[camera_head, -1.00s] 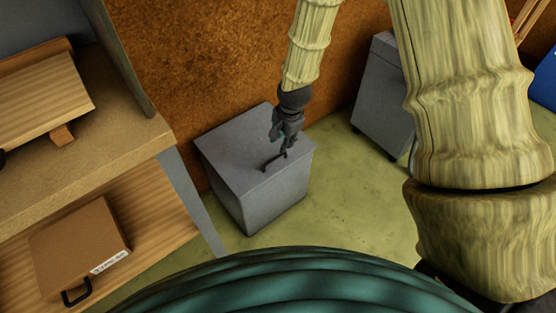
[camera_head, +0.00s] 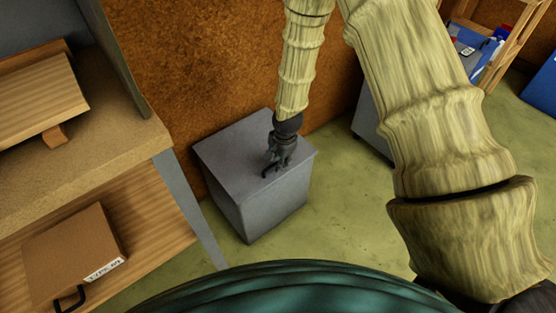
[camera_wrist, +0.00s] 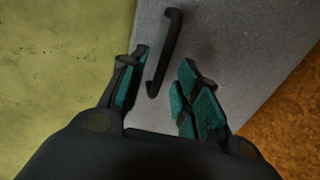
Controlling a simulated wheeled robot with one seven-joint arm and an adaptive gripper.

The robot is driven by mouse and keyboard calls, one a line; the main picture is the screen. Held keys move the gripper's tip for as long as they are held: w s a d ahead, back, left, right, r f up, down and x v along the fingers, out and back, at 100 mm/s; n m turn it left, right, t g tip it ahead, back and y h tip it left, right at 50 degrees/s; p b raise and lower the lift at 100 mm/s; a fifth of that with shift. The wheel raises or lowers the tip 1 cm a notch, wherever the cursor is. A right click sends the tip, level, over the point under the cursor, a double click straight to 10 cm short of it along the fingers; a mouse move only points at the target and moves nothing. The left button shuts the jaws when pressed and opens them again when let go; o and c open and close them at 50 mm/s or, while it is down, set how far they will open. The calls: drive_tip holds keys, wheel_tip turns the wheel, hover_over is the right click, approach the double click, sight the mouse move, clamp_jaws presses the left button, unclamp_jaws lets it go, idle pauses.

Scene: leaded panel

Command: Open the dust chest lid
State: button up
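The dust chest (camera_head: 265,207) is a grey box on the floor against the brown wall. Its lid (camera_head: 222,157) lies flat and shut. A dark bar handle (camera_wrist: 166,48) is on the lid; in the head view my gripper (camera_head: 276,168) is at the lid's top near this handle and mostly hides it. In the wrist view my gripper (camera_wrist: 164,92) is open, with teal finger pads spread apart. The near end of the handle lies between the fingertips in the picture, nearer the left finger. I cannot tell whether any finger touches it.
A wooden shelf bench (camera_head: 125,148) with a brown case (camera_head: 72,250) on its lower shelf stands at the left. Another grey cabinet (camera_head: 370,125) is at the right, partly behind my arm. The green floor (camera_head: 345,200) right of the chest is clear.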

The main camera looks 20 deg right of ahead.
drive_tip(key=shift+f, duration=0.2)
clamp_jaws()
drive_tip(key=shift+r, duration=0.1)
